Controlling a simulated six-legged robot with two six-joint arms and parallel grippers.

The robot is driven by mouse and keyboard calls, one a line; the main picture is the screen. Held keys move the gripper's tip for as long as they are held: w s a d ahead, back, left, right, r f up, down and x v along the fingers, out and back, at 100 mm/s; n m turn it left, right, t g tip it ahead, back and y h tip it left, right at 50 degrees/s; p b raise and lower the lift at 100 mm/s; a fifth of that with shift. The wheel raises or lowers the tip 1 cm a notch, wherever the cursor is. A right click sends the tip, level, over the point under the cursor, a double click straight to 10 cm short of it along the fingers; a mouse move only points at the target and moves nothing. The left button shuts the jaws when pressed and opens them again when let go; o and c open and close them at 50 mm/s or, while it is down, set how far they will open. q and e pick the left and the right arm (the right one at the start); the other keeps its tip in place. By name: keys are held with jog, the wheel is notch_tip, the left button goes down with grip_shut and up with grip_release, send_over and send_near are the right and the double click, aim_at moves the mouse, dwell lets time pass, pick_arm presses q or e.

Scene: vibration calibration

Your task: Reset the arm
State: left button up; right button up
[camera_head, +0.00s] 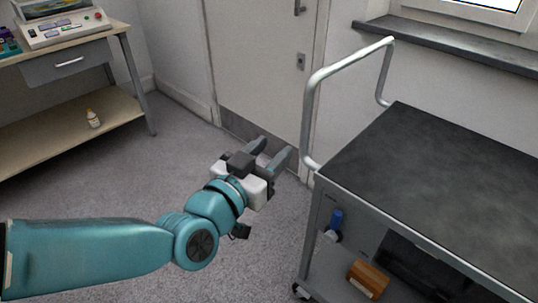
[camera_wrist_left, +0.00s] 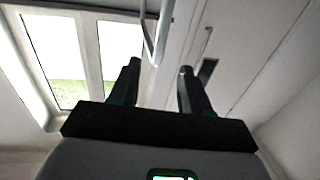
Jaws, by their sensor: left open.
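My left arm comes in from the left in the head view. Its gripper (camera_head: 270,156) is open and empty, held over the floor in front of the door and left of the cart. In the left wrist view the same gripper (camera_wrist_left: 158,88) shows its two dark fingers well apart with nothing between them. My right gripper is not in view.
A cart with a dark top (camera_head: 440,165) and a grey handle (camera_head: 308,110) stands at the right. A workbench (camera_head: 60,130) with a device (camera_head: 62,22) stands at the left.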

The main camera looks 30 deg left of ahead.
pick_arm(q)
notch_tip(320, 180, down, 29)
jog(key=d+g, duration=0.2)
jog(key=g, duration=0.6)
jog(key=s+d+f+n+g+h, duration=0.1)
jog(key=s+d+f+g, duration=0.3)
jog(key=s+f, duration=0.45)
jog(key=s+d+f+n+g+h, duration=0.1)
jog(key=s+d+f+g, duration=0.1)
jog(key=s+f+g, duration=0.5)
notch_tip(320, 180, up, 22)
jog(key=n+t+p, duration=0.1)
jog(key=p, duration=2.4)
jog(key=shift+s+d+r, duration=0.15)
jog(key=shift+s+d, duration=0.05)
jog(key=shift+s, duration=0.15)
